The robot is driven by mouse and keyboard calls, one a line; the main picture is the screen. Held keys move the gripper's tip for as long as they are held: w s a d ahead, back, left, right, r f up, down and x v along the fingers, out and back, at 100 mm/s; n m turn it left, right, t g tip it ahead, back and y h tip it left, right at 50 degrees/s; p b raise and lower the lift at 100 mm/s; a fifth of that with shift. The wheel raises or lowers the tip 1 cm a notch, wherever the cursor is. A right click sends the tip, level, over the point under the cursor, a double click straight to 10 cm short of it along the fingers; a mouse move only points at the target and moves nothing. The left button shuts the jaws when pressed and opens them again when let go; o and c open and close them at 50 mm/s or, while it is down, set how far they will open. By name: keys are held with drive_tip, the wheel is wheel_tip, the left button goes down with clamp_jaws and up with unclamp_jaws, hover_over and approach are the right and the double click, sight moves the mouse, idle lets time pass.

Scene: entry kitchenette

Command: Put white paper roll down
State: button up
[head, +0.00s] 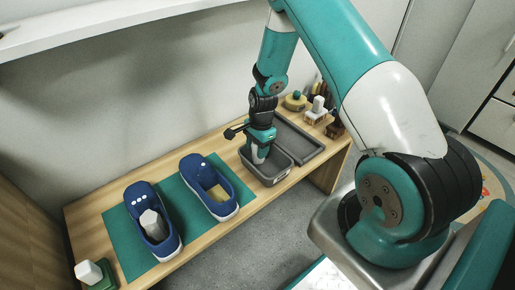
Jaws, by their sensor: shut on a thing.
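My gripper (260,148) points down over a small grey bin (284,178) on the wooden bench. It is shut on a white paper roll (258,157), which is small and partly hidden by the fingers and the bin's rim. The roll's lower end is at or inside the bin; I cannot tell whether it touches the bottom. The right blue shoe (225,210) shows a tan inside. The left blue shoe (168,246) has another whitish roll (152,224) in its opening.
Both shoes stand on a green mat (122,238). A grey tray (300,139) lies just right of the bin. Brushes (318,108) and a round yellow-topped item (295,101) stand behind it. A white-topped green item (92,273) is at the bench's near left end.

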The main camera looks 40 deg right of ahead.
drive_tip(key=shift+f, duration=0.15)
drive_tip(key=o, duration=1)
